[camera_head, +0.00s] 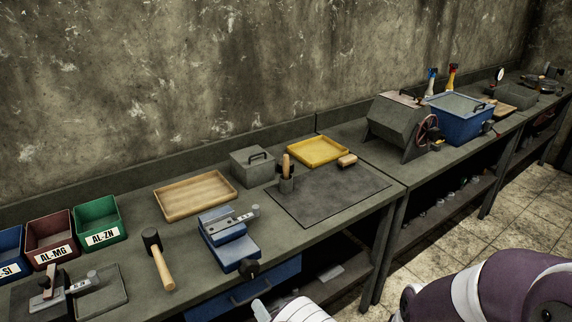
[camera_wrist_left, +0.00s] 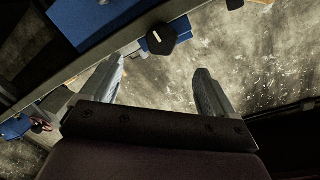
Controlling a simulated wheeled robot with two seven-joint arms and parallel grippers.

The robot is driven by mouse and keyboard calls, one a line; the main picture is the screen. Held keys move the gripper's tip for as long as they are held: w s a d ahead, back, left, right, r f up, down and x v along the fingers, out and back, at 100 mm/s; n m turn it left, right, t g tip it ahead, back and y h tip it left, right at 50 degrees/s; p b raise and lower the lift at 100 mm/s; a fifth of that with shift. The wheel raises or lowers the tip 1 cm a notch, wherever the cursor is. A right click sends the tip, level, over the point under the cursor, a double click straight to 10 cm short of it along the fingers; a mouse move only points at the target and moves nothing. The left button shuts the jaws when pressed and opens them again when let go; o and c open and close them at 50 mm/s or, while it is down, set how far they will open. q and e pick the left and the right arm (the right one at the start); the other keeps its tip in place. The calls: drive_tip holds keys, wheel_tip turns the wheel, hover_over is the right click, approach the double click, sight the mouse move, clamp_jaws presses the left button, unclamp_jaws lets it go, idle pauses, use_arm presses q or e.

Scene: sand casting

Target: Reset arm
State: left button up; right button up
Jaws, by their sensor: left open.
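My left gripper shows only in part at the bottom edge of the head view (camera_head: 262,309), in front of the workbench (camera_head: 345,222). In the left wrist view its two grey fingers (camera_wrist_left: 160,64) are spread apart with nothing between them. Past the fingers are a black knob (camera_wrist_left: 162,39), part of a blue body (camera_wrist_left: 95,18) and mottled grey floor or wall. A purple and white arm part of mine fills the lower right of the head view. My right gripper does not show.
A blue vise (camera_head: 228,240) stands near the bench's front edge. A drum machine (camera_head: 398,126) and blue box (camera_head: 461,119) stand right. Tiled floor (camera_head: 425,255) is open.

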use_arm(q)
drive_tip(key=s+d+f+m+g+h, duration=0.1)
drive_tip(key=s+d+f+g+h, duration=0.45)
drive_tip(key=f+g+h, duration=0.3)
drive_tip(key=s+a+r+n+g, duration=0.1)
drive_tip(key=s+a+r+g, duration=0.1)
drive_tip(key=s+a+r, duration=0.4)
drive_tip(key=s+a+r+n+g, duration=0.1)
drive_tip(key=s+a+r+g, duration=0.2)
drive_tip(key=s+a+r, duration=0.4)
drive_tip(key=a+r, duration=0.6)
drive_tip(key=r, duration=0.3)
drive_tip(key=shift+a+n, duration=0.3)
drive_tip(key=shift+s, duration=0.15)
drive_tip(key=shift+c, duration=0.3)
